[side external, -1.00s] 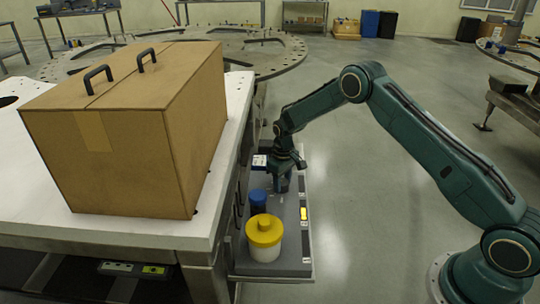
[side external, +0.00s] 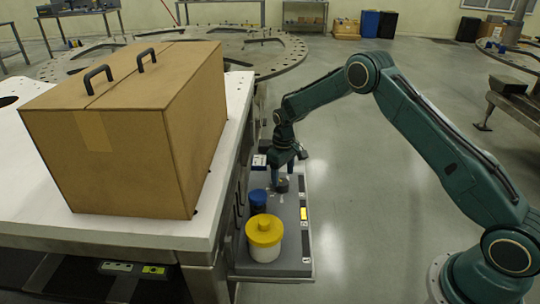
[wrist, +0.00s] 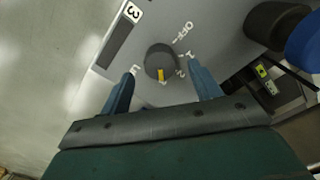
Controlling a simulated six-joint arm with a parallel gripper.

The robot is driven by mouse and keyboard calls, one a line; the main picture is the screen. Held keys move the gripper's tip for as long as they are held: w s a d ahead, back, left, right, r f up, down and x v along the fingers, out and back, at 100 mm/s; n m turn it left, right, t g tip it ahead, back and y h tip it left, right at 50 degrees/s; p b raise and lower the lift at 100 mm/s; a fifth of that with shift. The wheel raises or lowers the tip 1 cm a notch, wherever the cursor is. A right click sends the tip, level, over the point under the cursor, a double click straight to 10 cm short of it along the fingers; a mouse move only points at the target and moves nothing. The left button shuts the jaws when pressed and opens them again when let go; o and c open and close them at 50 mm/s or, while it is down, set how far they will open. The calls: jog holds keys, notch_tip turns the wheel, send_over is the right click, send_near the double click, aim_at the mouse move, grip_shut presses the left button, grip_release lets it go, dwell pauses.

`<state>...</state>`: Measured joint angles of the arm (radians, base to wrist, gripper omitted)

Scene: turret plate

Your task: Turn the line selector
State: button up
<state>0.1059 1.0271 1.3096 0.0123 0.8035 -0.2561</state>
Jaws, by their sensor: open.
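The line selector is a round dark knob (wrist: 161,58) with a yellow pointer mark, set in a grey panel (wrist: 222,60). Marks around it include OFF, 1 and 2. In the wrist view the yellow mark points down, toward a small mark past 2 that is hard to read. The knob also shows small in the side view (side external: 282,186). My gripper (wrist: 163,75) is open and empty, its fingers apart on either side of the knob in the wrist view. In the side view my gripper (side external: 284,180) is just above the knob, fingers pointing down.
A blue item (side external: 258,199) and a white jar with a yellow lid (side external: 264,232) stand on the panel nearer the side camera. A large cardboard box (side external: 120,130) sits on the white table (side external: 130,232) to the left. Floor on the right is open.

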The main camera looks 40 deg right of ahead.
notch_tip(320, 180, up, 10)
jog(key=shift+r, duration=0.15)
dwell(0.3)
notch_tip(320, 180, up, 12)
jog(key=t, duration=0.1)
send_over(283, 182)
jog(key=s+a, duration=0.2)
jog(key=s, duration=0.4)
jog(key=s+a+r+t, duration=0.2)
jog(key=s+r, duration=0.7)
jog(key=s, duration=0.2)
jog(key=s+a+m+t, duration=0.1)
jog(key=s+a+t, duration=0.1)
jog(key=s, duration=2)
jog(key=shift+a+r+m+t, duration=0.15)
jog(key=shift+m+t, duration=0.15)
